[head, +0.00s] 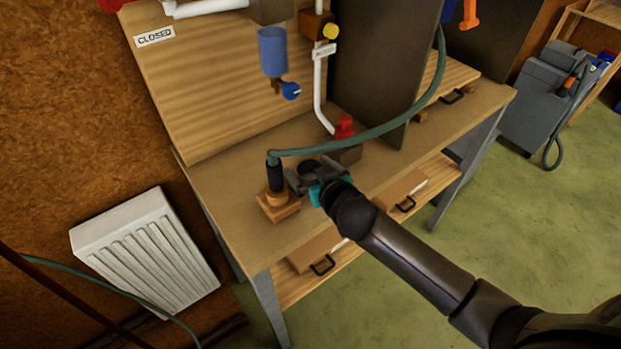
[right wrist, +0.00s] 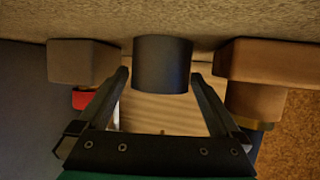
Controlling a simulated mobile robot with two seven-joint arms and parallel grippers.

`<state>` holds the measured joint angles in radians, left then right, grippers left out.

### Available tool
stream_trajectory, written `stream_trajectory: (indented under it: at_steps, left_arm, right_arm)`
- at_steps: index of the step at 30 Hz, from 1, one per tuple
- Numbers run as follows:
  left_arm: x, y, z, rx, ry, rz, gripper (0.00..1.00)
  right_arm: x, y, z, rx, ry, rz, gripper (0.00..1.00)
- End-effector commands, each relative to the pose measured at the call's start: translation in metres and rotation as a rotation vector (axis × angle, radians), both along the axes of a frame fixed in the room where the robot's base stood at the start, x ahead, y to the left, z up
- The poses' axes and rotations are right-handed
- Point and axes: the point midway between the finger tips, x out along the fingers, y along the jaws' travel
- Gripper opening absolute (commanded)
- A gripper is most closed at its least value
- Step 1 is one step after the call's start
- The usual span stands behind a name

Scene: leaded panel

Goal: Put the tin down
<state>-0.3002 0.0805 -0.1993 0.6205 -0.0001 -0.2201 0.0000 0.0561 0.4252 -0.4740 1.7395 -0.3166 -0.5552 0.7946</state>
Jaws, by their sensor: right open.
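The tin (right wrist: 163,62) is a dark, plain cylinder. In the right wrist view, which is upside down, it stands upright on the bench top. In the head view the tin (head: 309,166) is a small dark round shape just beyond my right gripper (head: 311,177), partly hidden by it. My right gripper is open. In the right wrist view its fingertips (right wrist: 160,76) are on either side of the tin, with a narrow gap at each side. My left gripper is not in view.
A wooden block (head: 279,208) holding a black-handled tool with a green hose stands left of my gripper. A block with a red fitting (head: 344,127) stands behind, right of the tin. The green hose (head: 385,128) arches over the bench. The bench front (head: 262,250) is bare.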

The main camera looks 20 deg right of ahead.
Motion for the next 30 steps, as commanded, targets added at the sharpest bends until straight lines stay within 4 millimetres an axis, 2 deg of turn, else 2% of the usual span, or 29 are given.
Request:
stream_trajectory:
  at_steps: [10, 30]
  left_arm:
    - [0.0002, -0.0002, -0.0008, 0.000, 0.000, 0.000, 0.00]
    - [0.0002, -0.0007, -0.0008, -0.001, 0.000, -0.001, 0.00]
  right_arm:
    - [0.0046, 0.0007, -0.0019, 0.000, 0.001, 0.000, 0.99]
    - [0.0044, 0.0003, -0.0020, -0.001, 0.001, 0.000, 0.23]
